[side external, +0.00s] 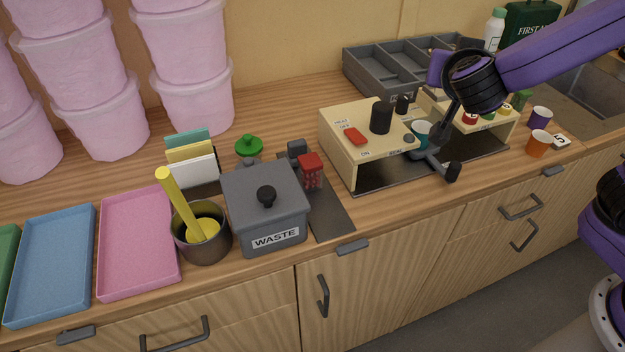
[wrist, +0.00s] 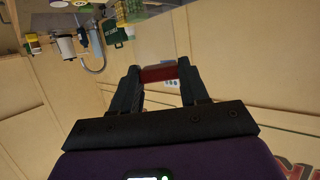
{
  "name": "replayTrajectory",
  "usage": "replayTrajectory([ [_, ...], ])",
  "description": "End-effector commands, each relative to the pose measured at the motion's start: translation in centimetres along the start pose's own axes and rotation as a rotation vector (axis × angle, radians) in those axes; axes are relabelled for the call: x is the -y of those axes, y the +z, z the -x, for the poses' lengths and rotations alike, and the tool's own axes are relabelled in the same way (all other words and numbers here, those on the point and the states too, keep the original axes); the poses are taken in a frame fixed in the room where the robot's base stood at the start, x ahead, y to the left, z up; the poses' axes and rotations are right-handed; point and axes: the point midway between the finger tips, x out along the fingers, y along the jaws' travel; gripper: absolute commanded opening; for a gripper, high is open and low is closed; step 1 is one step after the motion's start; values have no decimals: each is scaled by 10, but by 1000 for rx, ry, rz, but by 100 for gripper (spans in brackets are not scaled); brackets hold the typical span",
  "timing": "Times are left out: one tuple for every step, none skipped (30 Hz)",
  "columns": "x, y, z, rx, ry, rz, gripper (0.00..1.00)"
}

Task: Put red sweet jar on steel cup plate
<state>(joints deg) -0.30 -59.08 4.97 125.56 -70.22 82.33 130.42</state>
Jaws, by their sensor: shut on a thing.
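My gripper (wrist: 159,77) is shut on a red thing, which I take to be the red sweet jar (wrist: 158,73). Only a dark red strip of it shows between the two fingertips in the wrist view. In the side view my purple arm comes in from the right above the cream sealing machine (side external: 343,160), and I cannot make out the held thing there. A dark flat plate (side external: 385,176) lies at the open foot of the machine, and another dark strip (side external: 332,212) lies left of it. I cannot tell which is the steel cup plate.
A teal cup (side external: 421,132) stands by the machine's lever. A grey waste bin (side external: 262,205), a steel pot (side external: 203,247) and a red item (side external: 311,172) stand left of the machine. Orange (side external: 539,145) and purple (side external: 540,118) cups stand right. A grey tray (side external: 372,72) lies behind.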

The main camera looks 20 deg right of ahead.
Motion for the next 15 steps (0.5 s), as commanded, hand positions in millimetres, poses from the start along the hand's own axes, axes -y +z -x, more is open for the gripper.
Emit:
replayTrajectory([
  [4, 6, 8, -1, -59, 23, 13],
  [7, 10, 13, 0, -95, 36, 13],
  [11, 14, 20, -1, -142, 52, 13],
  [13, 18, 25, -1, -176, 65, 13],
  [15, 22, 30, -1, -211, 78, 13],
  [18, 27, 37, -2, -258, 95, 13],
  [20, 32, 43, -1, -293, 109, 13],
  [21, 35, 48, -2, -327, 120, 13],
  [23, 41, 55, -1, -373, 138, 13],
  [24, 45, 61, -2, -408, 151, 13],
  [25, 49, 67, -2, -443, 163, 13],
  [25, 55, 74, -1, -488, 179, 13],
  [26, 59, 80, -3, -522, 192, 13],
  [25, 64, 86, -2, -556, 204, 13],
  [25, 69, 94, -2, -602, 220, 13],
])
